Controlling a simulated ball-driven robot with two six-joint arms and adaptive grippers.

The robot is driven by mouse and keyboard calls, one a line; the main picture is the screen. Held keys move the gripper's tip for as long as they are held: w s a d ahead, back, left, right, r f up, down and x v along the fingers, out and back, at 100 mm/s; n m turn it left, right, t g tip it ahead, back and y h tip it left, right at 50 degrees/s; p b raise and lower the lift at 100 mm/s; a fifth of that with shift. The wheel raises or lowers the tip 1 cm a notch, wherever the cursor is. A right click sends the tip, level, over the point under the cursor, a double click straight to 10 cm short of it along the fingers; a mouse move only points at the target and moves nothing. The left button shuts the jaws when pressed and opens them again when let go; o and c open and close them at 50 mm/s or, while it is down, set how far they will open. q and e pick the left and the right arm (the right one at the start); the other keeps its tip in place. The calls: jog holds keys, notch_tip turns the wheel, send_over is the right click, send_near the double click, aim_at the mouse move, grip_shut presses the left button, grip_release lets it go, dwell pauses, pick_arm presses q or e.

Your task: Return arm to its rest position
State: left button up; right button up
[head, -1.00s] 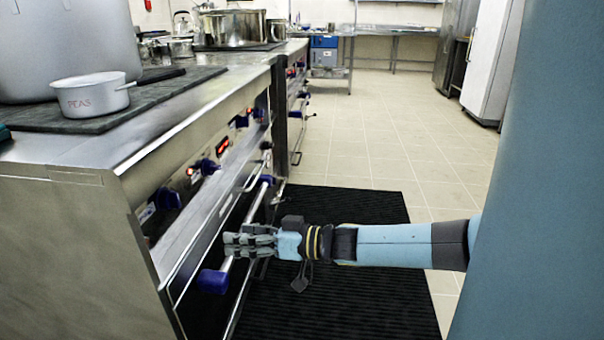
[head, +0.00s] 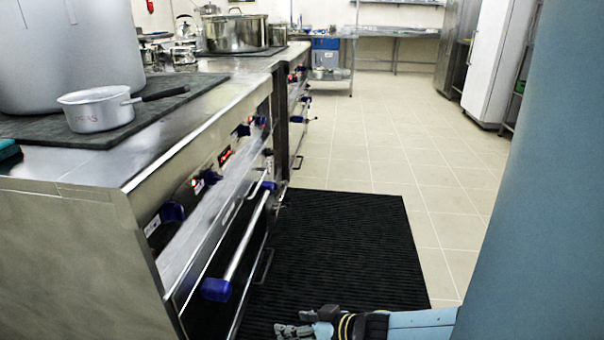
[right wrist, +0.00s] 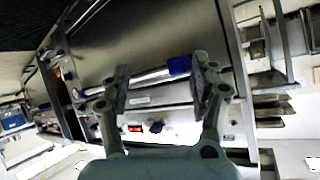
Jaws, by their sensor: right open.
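My right gripper (head: 292,330) is at the bottom edge of the head view, low over the black floor mat, with its light blue arm coming in from the right. In the right wrist view its two fingers (right wrist: 160,84) are spread apart with nothing gripped between them. The oven's bar handle with blue ends (head: 243,247) is above and left of the gripper in the head view, apart from it. The handle also shows beyond the fingers in the right wrist view (right wrist: 150,78). My left gripper is not in view.
The steel stove (head: 75,255) with blue knobs stands at left. A small white saucepan (head: 98,110) and a large stockpot (head: 65,50) stand on it. The black mat (head: 350,245) and tiled floor (head: 400,140) are clear. A white cabinet (head: 497,60) stands far right.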

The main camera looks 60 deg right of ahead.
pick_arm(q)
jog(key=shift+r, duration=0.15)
pick_arm(e)
jog(key=shift+s+a+f, duration=0.2)
jog(key=shift+s+f, duration=0.45)
jog(key=shift+s, duration=0.1)
